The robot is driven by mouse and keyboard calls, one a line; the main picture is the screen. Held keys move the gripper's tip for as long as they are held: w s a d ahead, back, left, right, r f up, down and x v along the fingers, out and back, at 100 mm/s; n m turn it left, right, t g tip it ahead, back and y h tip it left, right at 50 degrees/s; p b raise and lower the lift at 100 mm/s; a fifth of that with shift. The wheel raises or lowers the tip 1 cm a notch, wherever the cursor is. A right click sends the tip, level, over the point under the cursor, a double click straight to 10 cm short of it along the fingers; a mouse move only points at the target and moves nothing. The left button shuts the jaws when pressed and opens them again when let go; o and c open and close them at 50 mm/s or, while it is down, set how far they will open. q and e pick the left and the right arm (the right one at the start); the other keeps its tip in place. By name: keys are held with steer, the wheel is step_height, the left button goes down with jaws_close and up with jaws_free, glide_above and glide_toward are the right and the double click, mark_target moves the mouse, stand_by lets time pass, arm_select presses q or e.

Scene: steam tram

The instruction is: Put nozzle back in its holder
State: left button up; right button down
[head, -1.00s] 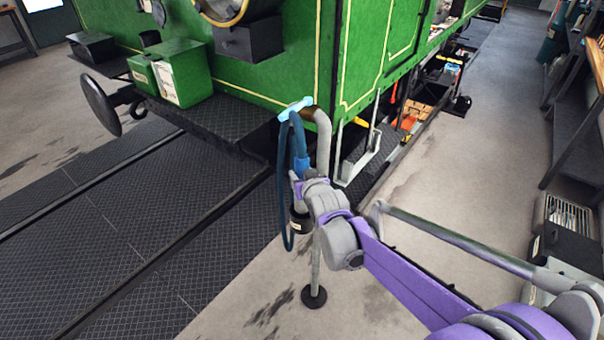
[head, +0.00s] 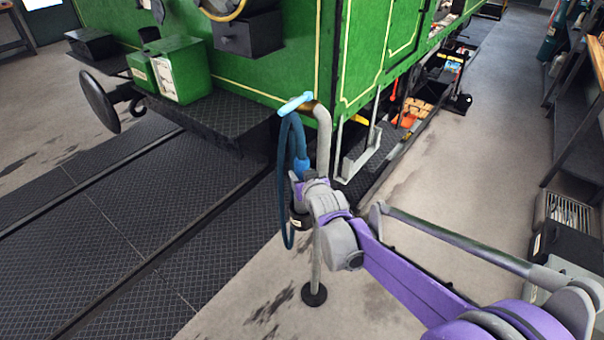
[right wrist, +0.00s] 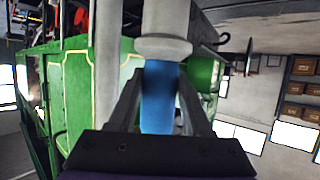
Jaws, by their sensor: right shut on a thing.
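The blue nozzle (head: 301,166) hangs beside the grey standpipe (head: 323,150), at the end of a dark blue hose (head: 283,190). My right gripper (head: 302,184) is shut on it. In the right wrist view the blue nozzle (right wrist: 160,98) lies between both fingers (right wrist: 160,105), against a flanged grey cylinder (right wrist: 164,25). A dark cup with a pale label (head: 299,218), apparently the holder, sits on the standpipe just below the gripper. The gripper hides the nozzle's lower end, so I cannot tell whether it is inside the cup. My left gripper is out of view.
The standpipe's light blue top (head: 296,104) is close to the green tram (head: 270,60). Its round black foot (head: 314,294) stands on the concrete floor. A metal step (head: 360,155) is behind it. Open floor (head: 450,180) lies to the right.

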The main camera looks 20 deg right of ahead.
steer(key=shift+f+b, duration=0.9)
steer(key=shift+f, duration=0.75)
steer(key=shift+f+b, duration=0.65)
steer(key=shift+f, duration=0.05)
steer(key=shift+c, duration=1.3)
jaws_free()
steer(key=p+v, duration=0.1)
steer(key=v, duration=1)
